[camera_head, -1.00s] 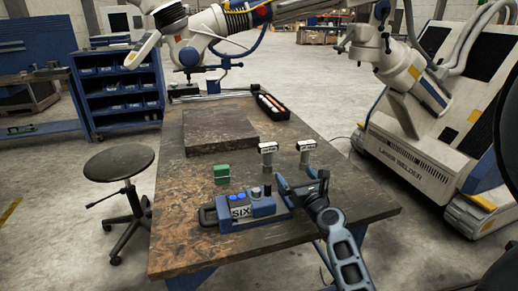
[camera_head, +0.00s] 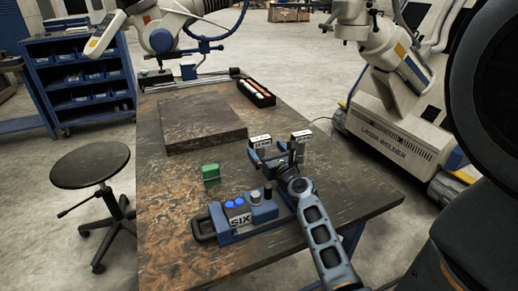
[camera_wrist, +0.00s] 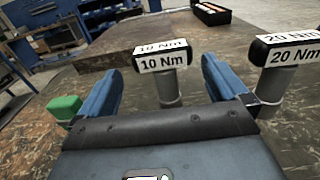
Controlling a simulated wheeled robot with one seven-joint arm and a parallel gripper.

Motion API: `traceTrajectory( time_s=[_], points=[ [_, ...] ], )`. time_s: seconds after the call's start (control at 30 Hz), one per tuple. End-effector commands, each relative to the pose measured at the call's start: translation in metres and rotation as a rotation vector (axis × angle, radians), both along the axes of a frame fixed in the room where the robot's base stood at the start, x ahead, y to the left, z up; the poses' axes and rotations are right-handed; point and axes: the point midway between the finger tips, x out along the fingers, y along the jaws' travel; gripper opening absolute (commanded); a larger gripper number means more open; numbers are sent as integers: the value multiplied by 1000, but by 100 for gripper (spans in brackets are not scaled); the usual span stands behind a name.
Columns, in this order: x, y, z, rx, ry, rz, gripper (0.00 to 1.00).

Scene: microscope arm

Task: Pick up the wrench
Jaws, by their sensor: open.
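No plain wrench shape shows; two upright grey posts with white-faced black heads stand on the table. One reads "10 Nm" (camera_wrist: 163,59) in the wrist view and shows in the head view (camera_head: 260,141). The other, "20 Nm" (camera_wrist: 288,52), stands to its right, also in the head view (camera_head: 301,136). I cannot tell which of them is the wrench. My gripper (camera_head: 273,157) is open and empty, low over the table. In the wrist view its blue fingers (camera_wrist: 160,80) point toward the 10 Nm post, which shows between them, slightly beyond the tips.
A blue box marked "SIX" (camera_head: 240,219) with buttons and a handle lies near the front edge, left of my arm. A small green block (camera_head: 211,174) stands left of the posts. A flat dark slab (camera_head: 203,126) and a black tray (camera_head: 256,93) lie farther back. A stool (camera_head: 90,166) stands left.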

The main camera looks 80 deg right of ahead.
Motion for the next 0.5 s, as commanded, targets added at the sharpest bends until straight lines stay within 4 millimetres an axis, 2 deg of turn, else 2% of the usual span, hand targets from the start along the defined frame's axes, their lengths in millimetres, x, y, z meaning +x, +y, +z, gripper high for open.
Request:
traceTrajectory(
  time_s=[0.3, 0.5],
  points=[
    [23, -33, 2, -1, -1, -1, 100],
    [34, -46, 1, 0, 0, -1, 100]
  ],
)
